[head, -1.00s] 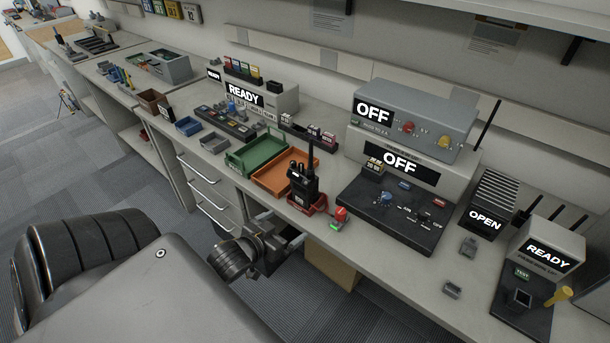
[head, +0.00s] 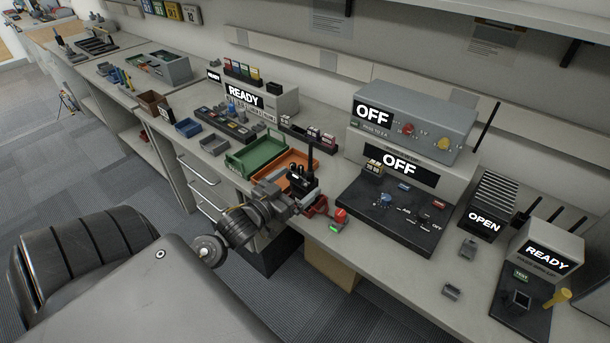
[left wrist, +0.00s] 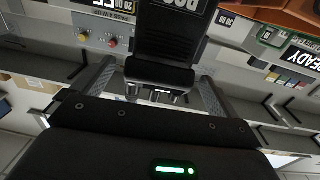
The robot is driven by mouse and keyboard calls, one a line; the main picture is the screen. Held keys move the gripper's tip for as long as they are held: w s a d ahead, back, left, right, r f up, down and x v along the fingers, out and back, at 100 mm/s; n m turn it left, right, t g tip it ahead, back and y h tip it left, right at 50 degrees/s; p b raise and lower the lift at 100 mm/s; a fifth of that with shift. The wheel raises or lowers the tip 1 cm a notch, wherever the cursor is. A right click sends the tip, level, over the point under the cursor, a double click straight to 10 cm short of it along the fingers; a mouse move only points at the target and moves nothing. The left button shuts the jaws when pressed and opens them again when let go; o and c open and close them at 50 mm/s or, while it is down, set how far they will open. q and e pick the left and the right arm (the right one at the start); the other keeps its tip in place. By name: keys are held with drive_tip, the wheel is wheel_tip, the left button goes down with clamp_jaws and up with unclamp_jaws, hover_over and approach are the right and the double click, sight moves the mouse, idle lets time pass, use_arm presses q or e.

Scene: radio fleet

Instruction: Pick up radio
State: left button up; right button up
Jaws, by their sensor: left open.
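The black handheld radio (head: 306,182) stands upright in a red holder (head: 318,208) near the front edge of the bench, its antenna pointing up. My left gripper (head: 289,197) is beside it on the near left side, its jaws open. In the left wrist view the dark radio body (left wrist: 170,38) with a white-lettered label lies ahead between the two spread fingers (left wrist: 157,78). I cannot tell whether the fingers touch it. The gripper hides the radio's lower left part in the head view. My right gripper is not in view.
An orange tray (head: 262,174) and a green tray (head: 238,160) lie left of the radio. A small red block with a green light (head: 338,219) is just right. A dark panel with knobs (head: 381,217) and grey boxes reading OFF (head: 400,183) stand behind right.

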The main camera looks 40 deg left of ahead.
use_arm(q)
drive_tip(key=shift+w+d+p, duration=0.15)
drive_tip(key=shift+w+p, duration=0.6)
drive_tip(key=shift+w, duration=1.9)
drive_tip(key=shift+c, duration=0.2)
drive_tip(key=c, duration=1.2)
drive_tip(key=shift+r, duration=0.1)
drive_tip(key=shift+c, duration=0.5)
drive_tip(key=shift+r, duration=0.1)
